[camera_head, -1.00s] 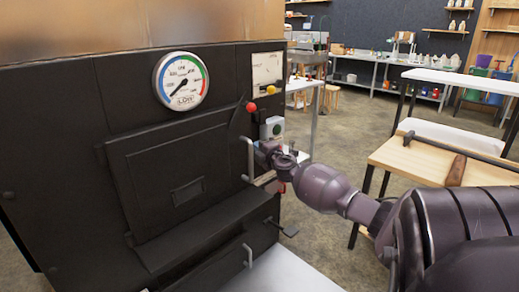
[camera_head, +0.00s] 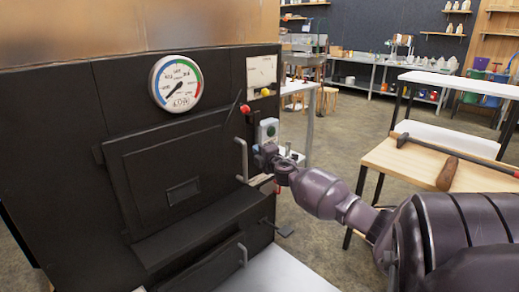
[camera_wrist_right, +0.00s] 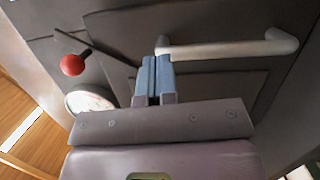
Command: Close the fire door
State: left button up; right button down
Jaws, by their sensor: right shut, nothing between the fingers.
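The fire door (camera_head: 160,165) is a black panel on the front of the dark evaporator, with a small raised plate in its middle. I cannot tell whether a gap stands along its right edge. A light grey bar handle (camera_head: 242,160) is at its right side. My right gripper (camera_head: 262,160) is just right of the handle, shut and empty. In the right wrist view, the shut fingertips (camera_wrist_right: 156,66) are at the left end of the handle (camera_wrist_right: 235,47); I cannot tell if they touch. My left gripper is not in view.
A round gauge (camera_head: 176,82) is above the door. A red knob (camera_head: 245,109) and a yellow knob (camera_head: 265,92) are to its upper right. A lower black door with its own handle (camera_head: 243,255) is below. A wooden-topped table (camera_head: 415,165) stands right, beyond my arm.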

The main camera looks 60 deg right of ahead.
jog(key=s+d+f, duration=0.1)
jog(key=s+d, duration=0.2)
jog(key=s, duration=0.6)
jog(key=shift+s+d, duration=0.25)
jog(key=shift+s, duration=0.15)
